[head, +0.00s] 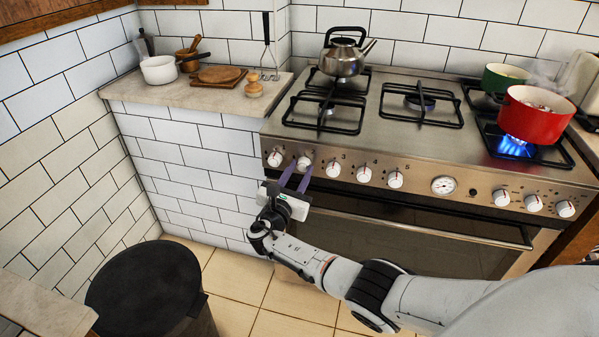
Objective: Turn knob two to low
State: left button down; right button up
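Knob two (304,162) is a white round knob on the steel front panel of the stove (462,201), second from the left. My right gripper (299,169) reaches up to it from below. Its two purple fingers are spread apart, with the tips at the left and right of the knob's lower part. I cannot tell whether they touch the knob. The knob's pointer is too small to read. The burner at the back left, under the kettle (343,58), shows no flame. My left gripper is not in view.
Knob one (275,159) and knob three (333,169) sit close on either side. The oven handle (420,226) runs below the panel. A red pot (535,118) steams over a blue flame at right. A dark round bin (143,285) stands at lower left.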

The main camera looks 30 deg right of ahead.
jog(key=shift+c, duration=1.4)
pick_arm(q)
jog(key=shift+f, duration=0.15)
pick_arm(e)
jog(key=shift+n, duration=0.3)
jog(key=n, duration=0.3)
jog(key=shift+n+p, duration=0.3)
jog(key=shift+p, duration=0.05)
jog(key=n, duration=0.4)
jog(key=shift+n+t+p, duration=0.3)
jog(key=shift+n+p, duration=0.1)
jog(key=n, duration=0.3)
jog(key=shift+f+n+p, duration=0.1)
jog(key=shift+n+p, duration=0.2)
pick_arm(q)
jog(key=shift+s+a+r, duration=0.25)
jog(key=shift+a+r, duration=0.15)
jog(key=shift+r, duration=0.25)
pick_arm(e)
jog(key=shift+f+n+t, duration=0.1)
jog(key=shift+n+t, duration=0.2)
jog(key=shift+n, duration=1.6)
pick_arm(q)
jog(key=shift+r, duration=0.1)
